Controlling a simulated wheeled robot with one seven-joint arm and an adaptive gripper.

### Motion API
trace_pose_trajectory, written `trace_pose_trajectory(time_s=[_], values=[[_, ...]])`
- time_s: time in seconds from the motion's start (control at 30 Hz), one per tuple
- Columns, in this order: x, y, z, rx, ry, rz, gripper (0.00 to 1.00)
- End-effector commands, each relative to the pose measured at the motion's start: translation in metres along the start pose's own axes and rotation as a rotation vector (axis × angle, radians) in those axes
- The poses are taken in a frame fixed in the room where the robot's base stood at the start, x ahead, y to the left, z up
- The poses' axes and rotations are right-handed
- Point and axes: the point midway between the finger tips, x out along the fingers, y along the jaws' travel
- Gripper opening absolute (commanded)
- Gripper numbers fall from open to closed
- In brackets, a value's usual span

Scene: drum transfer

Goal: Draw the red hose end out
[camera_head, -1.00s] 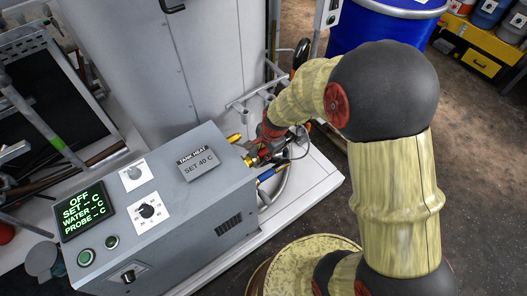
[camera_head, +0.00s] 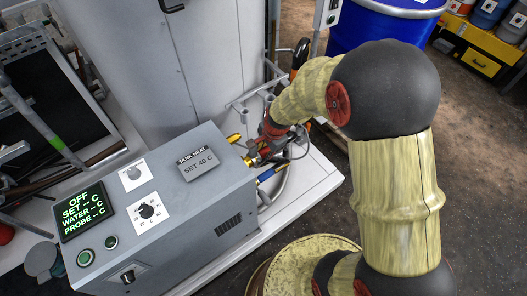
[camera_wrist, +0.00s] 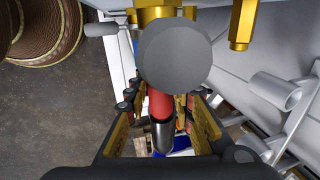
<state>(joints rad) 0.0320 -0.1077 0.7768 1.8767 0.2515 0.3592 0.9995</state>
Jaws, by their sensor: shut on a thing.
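The red hose end (camera_wrist: 160,102) shows in the wrist view between the two fingers of my gripper (camera_wrist: 162,118), which is shut on it. A grey round part (camera_wrist: 175,55) hides its upper end, and a dark, shiny cylinder shows below the red. A brass fitting (camera_wrist: 158,14) is just beyond the grey part. In the head view my gripper (camera_head: 264,148) is at the right side of the grey heater unit (camera_head: 165,205), by its brass fittings. My wrist covers most of the hose end there, so I cannot tell whether it is clear of its port.
Another brass fitting (camera_head: 234,138) sticks out of the unit, and a blue hose end (camera_head: 270,172) lies just below my gripper. Grey pipe brackets (camera_wrist: 275,92) stand close on the right in the wrist view. A blue drum (camera_head: 385,25) stands behind my arm.

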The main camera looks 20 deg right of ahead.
Motion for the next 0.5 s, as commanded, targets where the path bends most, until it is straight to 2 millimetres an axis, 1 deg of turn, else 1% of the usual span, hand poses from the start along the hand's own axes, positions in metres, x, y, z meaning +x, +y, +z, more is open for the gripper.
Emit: trace_pose_trajectory(time_s=[0.5], values=[[0.0, -0.001, -0.019, 0.002, 0.001, -0.002, 0.0]])
